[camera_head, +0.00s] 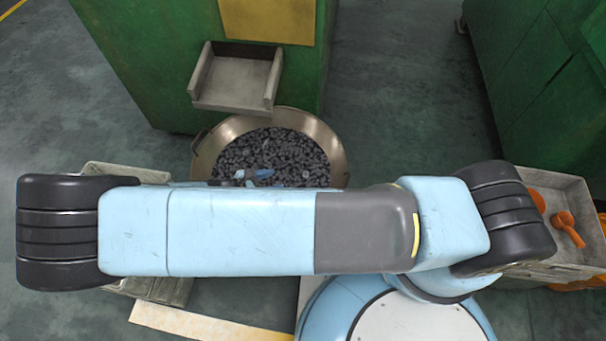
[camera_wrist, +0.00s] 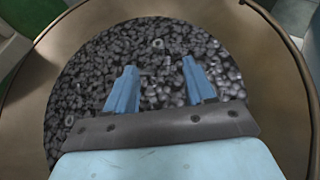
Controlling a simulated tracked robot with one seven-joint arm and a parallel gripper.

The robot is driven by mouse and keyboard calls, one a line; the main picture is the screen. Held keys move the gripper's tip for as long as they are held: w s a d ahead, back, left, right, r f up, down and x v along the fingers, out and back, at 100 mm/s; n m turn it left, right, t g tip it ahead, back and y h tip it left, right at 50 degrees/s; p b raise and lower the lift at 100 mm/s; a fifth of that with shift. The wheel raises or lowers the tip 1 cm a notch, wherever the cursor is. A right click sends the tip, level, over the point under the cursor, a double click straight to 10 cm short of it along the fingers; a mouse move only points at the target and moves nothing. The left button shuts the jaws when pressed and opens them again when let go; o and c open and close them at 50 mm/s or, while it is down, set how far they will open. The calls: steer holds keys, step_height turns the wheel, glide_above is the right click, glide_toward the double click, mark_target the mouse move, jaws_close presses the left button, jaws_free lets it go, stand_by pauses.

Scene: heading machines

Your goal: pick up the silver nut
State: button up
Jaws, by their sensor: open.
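Many dark grey nuts fill a round metal pan (camera_head: 335,150) below the chute in the head view. In the wrist view the pan's brown rim (camera_wrist: 285,80) curves around the nuts. A lighter, silver nut (camera_wrist: 158,44) lies on the pile, just beyond and between my fingertips. My gripper (camera_wrist: 160,75) is open over the pile, with two blue fingers apart and no nut visibly held between them. In the head view my gripper (camera_head: 258,174) shows small over the pan, partly hidden by my arm. Whether the fingertips touch the nuts, I cannot tell.
A green machine (camera_head: 150,70) with a grey metal chute (camera_head: 235,85) stands behind the pan. A grey bin (camera_head: 570,195) with orange tools (camera_head: 566,228) stands at the right. Another green machine (camera_head: 540,80) is at the back right. Open floor (camera_head: 400,90) lies between the machines.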

mark_target(303, 176)
steer(key=f+n+t, duration=0.1)
steer(key=s+f+n+t, duration=0.1)
steer(key=f, duration=0.1)
steer(key=shift+s+f, duration=0.1)
steer(key=shift+f, duration=0.15)
steer(key=x, duration=1.3)
steer(key=shift+w+d+f, duration=0.15)
steer(key=shift+w+f, duration=0.05)
steer(key=shift+f, duration=0.1)
steer(key=shift+c, duration=0.2)
steer(key=shift+s+f, duration=0.1)
steer(key=shift+f, duration=0.05)
jaws_close()
